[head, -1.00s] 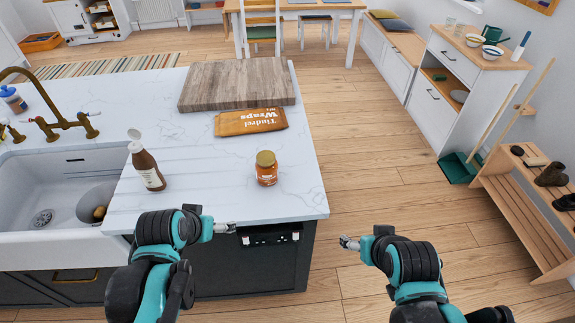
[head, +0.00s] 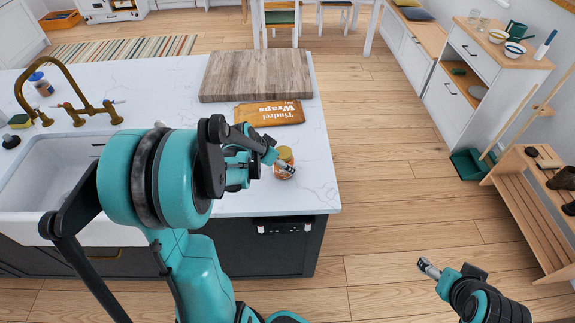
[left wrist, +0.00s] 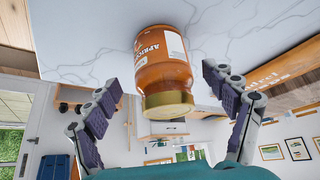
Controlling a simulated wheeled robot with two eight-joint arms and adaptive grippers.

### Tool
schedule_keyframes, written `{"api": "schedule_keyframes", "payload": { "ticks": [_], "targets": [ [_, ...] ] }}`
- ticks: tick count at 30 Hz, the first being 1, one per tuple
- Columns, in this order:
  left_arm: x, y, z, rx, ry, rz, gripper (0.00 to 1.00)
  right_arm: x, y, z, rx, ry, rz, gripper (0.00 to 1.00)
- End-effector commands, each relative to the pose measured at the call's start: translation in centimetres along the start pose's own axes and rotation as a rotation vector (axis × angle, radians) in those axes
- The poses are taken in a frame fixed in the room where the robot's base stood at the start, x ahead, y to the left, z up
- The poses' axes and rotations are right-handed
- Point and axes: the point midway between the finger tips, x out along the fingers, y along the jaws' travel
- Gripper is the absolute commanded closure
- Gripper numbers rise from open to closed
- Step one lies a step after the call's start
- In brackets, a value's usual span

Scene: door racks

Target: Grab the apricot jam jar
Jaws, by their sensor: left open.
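The apricot jam jar (head: 284,163), orange with a gold lid, stands on the white countertop near its right front part. In the left wrist view the jar (left wrist: 163,70) shows part of its apricot label and lies between the two spread fingers. My left gripper (head: 273,160) is open at the jar, and its fingers partly cover the jar in the head view. In the left wrist view the left gripper (left wrist: 170,105) shows a gap on both sides of the jar. My right gripper (head: 428,268) is away from the counter, above the floor; its jaw state is too small to tell.
A Tindrel Wraps packet (head: 269,113) lies behind the jar, with a wooden board (head: 257,75) beyond it. The sink (head: 45,170) and brass tap (head: 65,95) are at the left. My left arm hides the brown bottle's place. Counter to the jar's right is clear.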

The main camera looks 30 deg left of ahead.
Motion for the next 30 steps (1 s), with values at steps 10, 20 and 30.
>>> {"api": "schedule_keyframes", "payload": {
  "ticks": [10,20,30],
  "targets": [
    [4.4,-0.3,0.1,0.000,0.000,-0.001,0.16,1.3,0.0,0.9,0.000,0.000,0.000,0.23],
    [4.4,-0.3,0.1,0.000,0.000,-0.001,0.45,1.2,0.0,0.9,0.000,0.000,0.000,0.23],
    [4.4,-0.3,0.0,0.000,0.001,-0.001,0.92,1.2,0.0,0.9,0.000,0.000,0.000,0.23]
  ]
}}
